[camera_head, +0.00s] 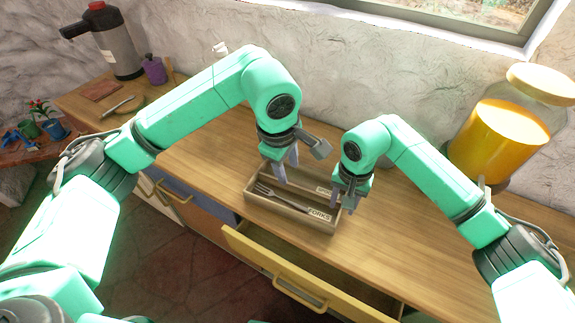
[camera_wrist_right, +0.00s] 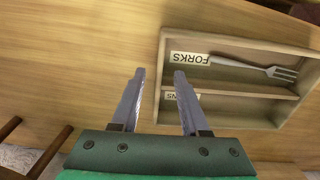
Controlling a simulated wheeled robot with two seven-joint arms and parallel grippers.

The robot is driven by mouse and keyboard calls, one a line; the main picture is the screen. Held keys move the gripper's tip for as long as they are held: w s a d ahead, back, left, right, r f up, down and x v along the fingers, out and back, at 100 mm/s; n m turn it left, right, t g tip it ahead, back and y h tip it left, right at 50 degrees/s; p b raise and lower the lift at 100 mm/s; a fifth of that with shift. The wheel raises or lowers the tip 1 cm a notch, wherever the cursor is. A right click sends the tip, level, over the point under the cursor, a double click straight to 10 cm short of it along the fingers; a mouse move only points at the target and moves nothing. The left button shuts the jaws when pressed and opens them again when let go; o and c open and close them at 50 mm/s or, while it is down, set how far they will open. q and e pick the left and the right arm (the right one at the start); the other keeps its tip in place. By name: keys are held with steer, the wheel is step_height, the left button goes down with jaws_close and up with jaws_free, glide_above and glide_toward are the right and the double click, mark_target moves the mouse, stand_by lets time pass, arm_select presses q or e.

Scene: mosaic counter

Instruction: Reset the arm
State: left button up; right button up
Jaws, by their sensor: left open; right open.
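My left gripper (camera_head: 287,172) is above the back left part of the wooden cutlery tray (camera_head: 262,206) in the head view. Its fingers point down and it is open, with nothing seen between them. My right gripper (camera_head: 343,200) is at the tray's right end. In the right wrist view, the right gripper (camera_wrist_right: 160,75) is open and empty, its fingers apart beside the tray's labelled end (camera_wrist_right: 160,105). A fork (camera_head: 280,198) lies in the compartment labelled FORKS, and it also shows in the right wrist view (camera_wrist_right: 255,67). The other compartment's label is partly hidden.
An open drawer (camera_head: 290,272) juts out below the counter's front edge. A large jar of orange liquid (camera_head: 497,140) stands at the right. The counter (camera_head: 420,235) right of the tray is clear.

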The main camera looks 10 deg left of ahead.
step_height(320, 180, up, 7)
steer(key=shift+r, duration=0.2)
